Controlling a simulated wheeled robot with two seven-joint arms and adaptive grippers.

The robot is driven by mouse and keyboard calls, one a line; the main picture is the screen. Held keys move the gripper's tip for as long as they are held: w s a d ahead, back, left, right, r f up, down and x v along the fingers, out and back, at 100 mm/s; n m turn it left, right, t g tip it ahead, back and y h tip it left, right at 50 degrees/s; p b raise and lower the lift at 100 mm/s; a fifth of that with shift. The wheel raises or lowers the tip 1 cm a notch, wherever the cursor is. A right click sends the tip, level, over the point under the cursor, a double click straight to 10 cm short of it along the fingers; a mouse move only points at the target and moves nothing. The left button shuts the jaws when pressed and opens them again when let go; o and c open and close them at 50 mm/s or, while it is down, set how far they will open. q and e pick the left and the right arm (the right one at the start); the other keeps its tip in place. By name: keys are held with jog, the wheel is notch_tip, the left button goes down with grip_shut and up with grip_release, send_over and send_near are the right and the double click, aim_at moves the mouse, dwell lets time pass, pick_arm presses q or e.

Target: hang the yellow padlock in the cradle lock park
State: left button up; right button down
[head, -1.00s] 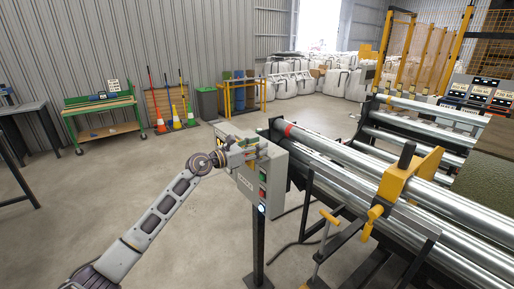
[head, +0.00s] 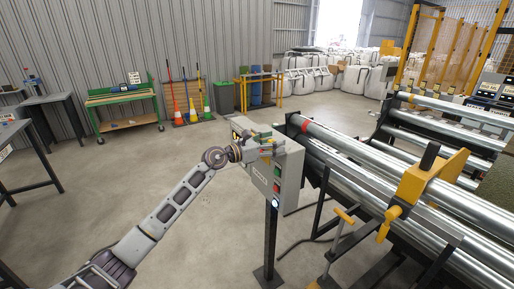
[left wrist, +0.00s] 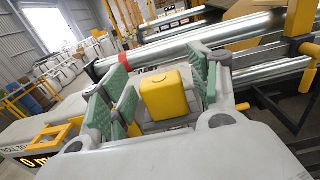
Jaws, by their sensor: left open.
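The yellow padlock (left wrist: 166,94) is a boxy yellow block in the left wrist view. It sits between the two green-padded fingers of my left gripper (left wrist: 157,95), which are open on either side of it. Its shackle is not clearly visible. In the head view my left gripper (head: 262,142) is at the top of the grey control box (head: 278,172), and the padlock is too small to make out there. I cannot tell which part is the cradle lock park. My right gripper is in neither view.
A yellow square frame (left wrist: 52,142) lies near a display at the lower left of the wrist view. Long steel rollers (head: 370,172) with a yellow clamp (head: 426,180) extend right of the box. The floor (head: 140,160) left of the box is clear.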

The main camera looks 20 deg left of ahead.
pick_arm(q)
jog(key=v, duration=1.1)
jog(key=shift+s+a, duration=0.25)
jog(key=shift+s, duration=0.05)
dwell(0.3)
dwell(1.0)
